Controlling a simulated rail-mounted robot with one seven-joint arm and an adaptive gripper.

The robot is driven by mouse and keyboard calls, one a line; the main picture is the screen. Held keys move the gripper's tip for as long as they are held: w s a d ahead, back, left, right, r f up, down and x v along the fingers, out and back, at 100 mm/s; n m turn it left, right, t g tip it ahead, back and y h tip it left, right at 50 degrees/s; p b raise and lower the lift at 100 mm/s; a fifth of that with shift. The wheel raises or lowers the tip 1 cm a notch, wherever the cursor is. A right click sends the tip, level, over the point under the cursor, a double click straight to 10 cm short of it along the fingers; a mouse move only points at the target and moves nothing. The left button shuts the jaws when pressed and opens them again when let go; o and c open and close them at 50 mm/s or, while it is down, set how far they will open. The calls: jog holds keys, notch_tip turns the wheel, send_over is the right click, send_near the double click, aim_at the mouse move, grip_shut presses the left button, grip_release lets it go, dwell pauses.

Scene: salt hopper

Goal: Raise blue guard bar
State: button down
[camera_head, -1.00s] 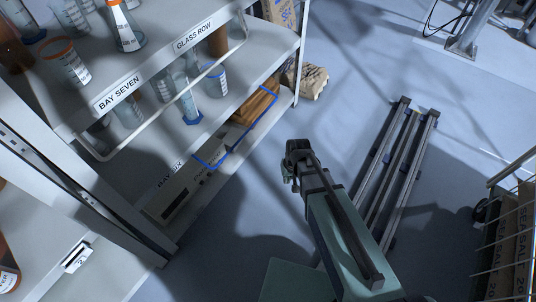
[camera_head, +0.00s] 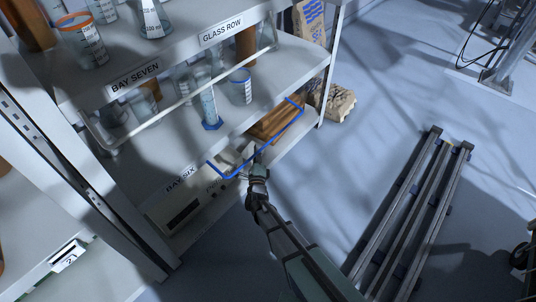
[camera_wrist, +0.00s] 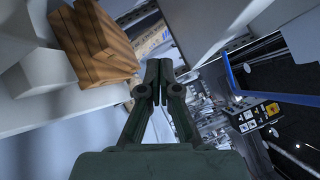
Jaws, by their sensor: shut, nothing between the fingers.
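The blue guard bar (camera_head: 275,137) runs along the front of the lower bay, below the BAY SIX and GLASS ROW shelf levels, with its two ends bent back toward the shelf. In the wrist view a blue bar (camera_wrist: 231,75) shows to the right of the fingers, apart from them in the picture. My gripper (camera_head: 257,166) is at the front of this bay, close to the middle of the bar in the head view. I cannot tell whether it touches the bar. In the wrist view my gripper's fingers (camera_wrist: 157,72) are together, with nothing between them.
A wooden crate (camera_head: 272,124) and a pale instrument (camera_head: 185,212) stand in the lower bay. A white guard bar (camera_head: 185,101) fronts the glassware shelf above. Metal rails (camera_head: 407,215) lie on the floor at right; floor between is clear.

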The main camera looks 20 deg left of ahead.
jog(key=s+d+f+m+t+h+b, duration=0.15)
jog(key=s+m+t+h, duration=0.25)
jog(key=s+m+h, duration=0.45)
jog(key=s+d+m+t+h+b, duration=0.3)
jog(key=m+h, duration=0.3)
jog(key=m, duration=0.6)
jog(key=w+d+r+b, duration=0.2)
jog(key=w+r, duration=0.4)
jog(key=r, duration=0.5)
jog(key=shift+w+b, duration=0.3)
jog(key=shift+b, duration=0.1)
jog(key=shift+d, duration=0.1)
jog(key=shift+d, duration=0.1)
